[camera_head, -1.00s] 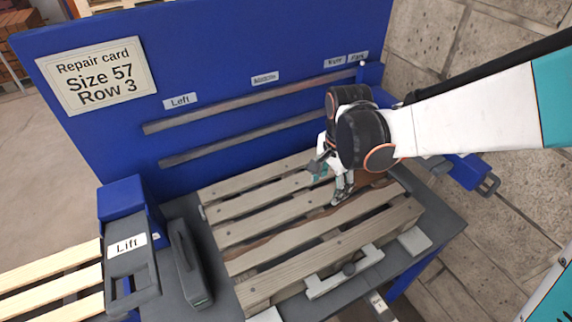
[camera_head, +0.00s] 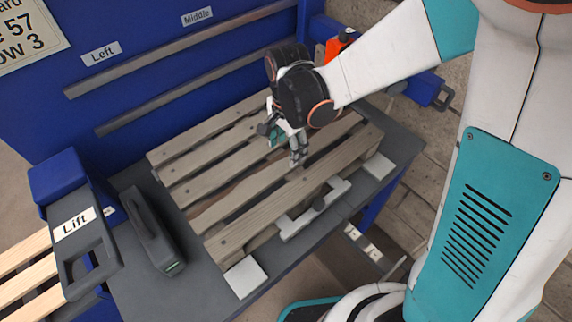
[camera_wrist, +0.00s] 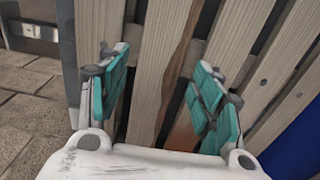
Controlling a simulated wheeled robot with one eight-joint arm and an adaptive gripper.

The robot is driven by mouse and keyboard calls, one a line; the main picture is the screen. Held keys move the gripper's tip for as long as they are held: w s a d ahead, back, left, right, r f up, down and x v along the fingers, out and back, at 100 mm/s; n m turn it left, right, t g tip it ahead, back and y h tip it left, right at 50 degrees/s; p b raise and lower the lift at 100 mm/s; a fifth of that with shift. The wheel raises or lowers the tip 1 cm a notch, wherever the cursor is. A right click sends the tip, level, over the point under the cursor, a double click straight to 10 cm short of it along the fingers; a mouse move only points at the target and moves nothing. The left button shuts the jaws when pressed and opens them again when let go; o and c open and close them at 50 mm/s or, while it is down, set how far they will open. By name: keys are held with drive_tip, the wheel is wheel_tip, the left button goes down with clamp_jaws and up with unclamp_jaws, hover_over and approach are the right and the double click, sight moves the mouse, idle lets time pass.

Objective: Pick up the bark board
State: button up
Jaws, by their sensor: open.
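The pallet (camera_head: 262,212) lies flat on the grey bench top, with its slats running left to right. The bark board (camera_head: 222,205) is one of its slats, grey-brown with a wavy dark brown edge. In the wrist view the bark board (camera_wrist: 152,75) runs away from me between the fingers, its brown edge to the right. My gripper (camera_head: 287,148) points down over the right part of the pallet, open and empty. In the wrist view its teal-padded fingers (camera_wrist: 160,72) stand either side of the board. I cannot tell whether they touch it.
A grey clamp bar (camera_head: 313,208) sits at the pallet's front edge. The Lift box (camera_head: 75,225) and a dark upright case (camera_head: 152,230) stand at left. The blue back panel (camera_head: 140,75) rises behind with two rails. An orange item (camera_head: 338,45) is behind my arm.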

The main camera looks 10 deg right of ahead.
sight(286, 161)
wheel_tip(286, 161, down, 5)
drive_tip(key=b, duration=0.3)
drive_tip(key=shift+a, duration=0.15)
drive_tip(key=shift+r, duration=0.1)
drive_tip(key=c, duration=1)
drive_tip(key=shift+r, duration=0.15)
